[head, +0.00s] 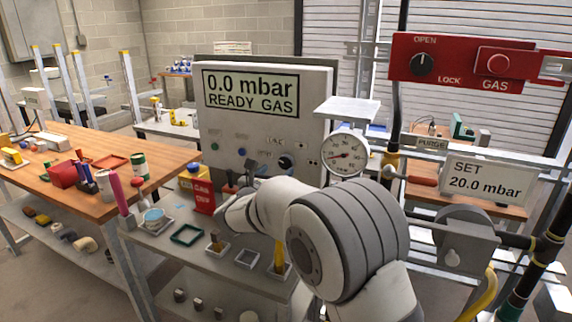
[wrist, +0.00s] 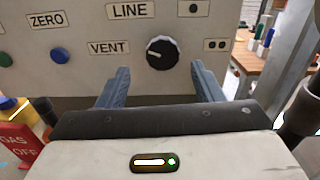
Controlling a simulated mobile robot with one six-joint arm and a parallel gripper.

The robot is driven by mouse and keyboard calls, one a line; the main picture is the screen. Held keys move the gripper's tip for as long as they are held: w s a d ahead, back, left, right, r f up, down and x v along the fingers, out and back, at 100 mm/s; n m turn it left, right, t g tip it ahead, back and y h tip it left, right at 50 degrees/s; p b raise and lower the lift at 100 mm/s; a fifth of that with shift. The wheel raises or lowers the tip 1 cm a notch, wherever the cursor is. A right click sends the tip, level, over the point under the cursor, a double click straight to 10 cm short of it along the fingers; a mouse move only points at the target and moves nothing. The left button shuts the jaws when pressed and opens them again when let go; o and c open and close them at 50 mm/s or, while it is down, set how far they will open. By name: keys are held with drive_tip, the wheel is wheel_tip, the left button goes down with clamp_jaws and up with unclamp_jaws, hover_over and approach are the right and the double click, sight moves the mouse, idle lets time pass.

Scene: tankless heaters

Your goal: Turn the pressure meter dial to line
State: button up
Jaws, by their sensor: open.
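The pressure meter (head: 265,130) is a light grey panel reading 0.0 mbar, READY GAS. Its black dial (wrist: 162,52) is in the upper middle of the wrist view, with the LINE label (wrist: 129,11) above left and the VENT label (wrist: 109,48) at its left. The dial's white mark points left, towards VENT. The dial also shows in the head view (head: 285,161). My gripper (wrist: 161,82) is open and empty, its blue fingers apart below and to either side of the dial. I cannot tell whether either touches the panel.
A red GAS OFF tag (head: 203,196) stands left of my arm. A round gauge (head: 347,154) is right of the panel. A red LOCK/GAS box (head: 460,62) and a SET 20.0 mbar sign (head: 492,180) are at right. A wooden bench (head: 60,170) with tools is at left.

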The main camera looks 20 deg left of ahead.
sight(285, 165)
drive_tip(key=shift+w+d, duration=0.15)
drive_tip(key=shift+w, duration=1)
drive_tip(key=shift+w+d, duration=0.15)
drive_tip(key=shift+w, duration=1)
drive_tip(key=shift+c, duration=0.4)
drive_tip(key=shift+s+f, duration=0.1)
drive_tip(key=c, duration=0.9)
